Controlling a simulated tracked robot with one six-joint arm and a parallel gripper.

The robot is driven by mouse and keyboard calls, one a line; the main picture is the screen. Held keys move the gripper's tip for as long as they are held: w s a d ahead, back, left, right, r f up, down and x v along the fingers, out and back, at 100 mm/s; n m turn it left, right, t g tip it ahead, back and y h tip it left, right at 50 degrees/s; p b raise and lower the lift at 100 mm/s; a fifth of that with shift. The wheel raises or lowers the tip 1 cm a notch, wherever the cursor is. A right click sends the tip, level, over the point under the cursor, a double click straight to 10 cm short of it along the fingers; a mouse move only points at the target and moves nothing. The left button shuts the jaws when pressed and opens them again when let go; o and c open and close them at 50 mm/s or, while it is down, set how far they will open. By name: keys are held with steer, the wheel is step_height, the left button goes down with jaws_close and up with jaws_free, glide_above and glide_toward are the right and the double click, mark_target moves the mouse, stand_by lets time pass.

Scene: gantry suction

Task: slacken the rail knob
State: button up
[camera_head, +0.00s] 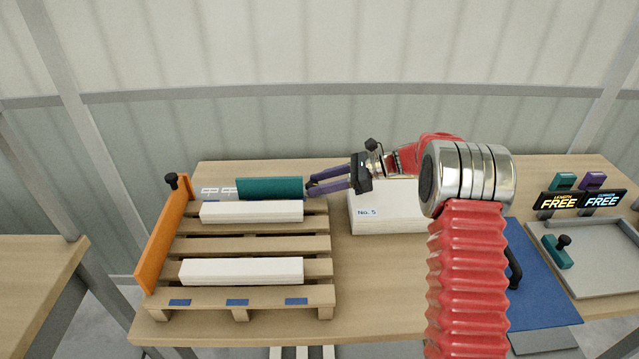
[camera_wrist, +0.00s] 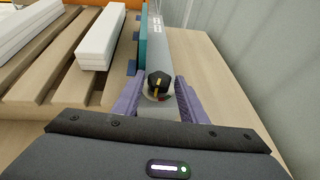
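The rail knob (camera_wrist: 158,83), black with a yellow mark, stands on the grey rail (camera_wrist: 182,55) in the wrist view. A teal plate (camera_head: 270,188) runs along the rail; its edge also shows in the wrist view (camera_wrist: 143,45). My gripper (camera_head: 308,187) has two purple fingers. In the wrist view my gripper (camera_wrist: 160,86) is open, with one finger on each side of the knob and narrow gaps showing; contact low down is hard to tell.
A wooden pallet (camera_head: 260,245) with white bars (camera_head: 240,270) lies beside the rail. An orange board (camera_head: 165,235) with a black knob (camera_head: 171,181) stands at its left. A white block marked No. 5 (camera_head: 395,220) lies under my arm. A grey tray (camera_head: 600,285) is at right.

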steer(key=c, duration=0.8)
steer(key=shift+w+n+g, duration=0.15)
steer(key=shift+n+g, duration=0.25)
steer(key=shift+w+n+g, duration=0.15)
steer(key=shift+n+g, duration=0.45)
steer(key=shift+w+a+r+n+g, duration=0.1)
steer(key=shift+w+n+g, duration=0.1)
steer(key=shift+n+g, duration=0.55)
steer(key=shift+w+r+n+g, duration=0.15)
steer(key=shift+n+g, duration=0.4)
steer(key=shift+g, duration=0.4)
steer(key=shift+n+g+h, duration=0.4)
steer(key=shift+n, duration=0.1)
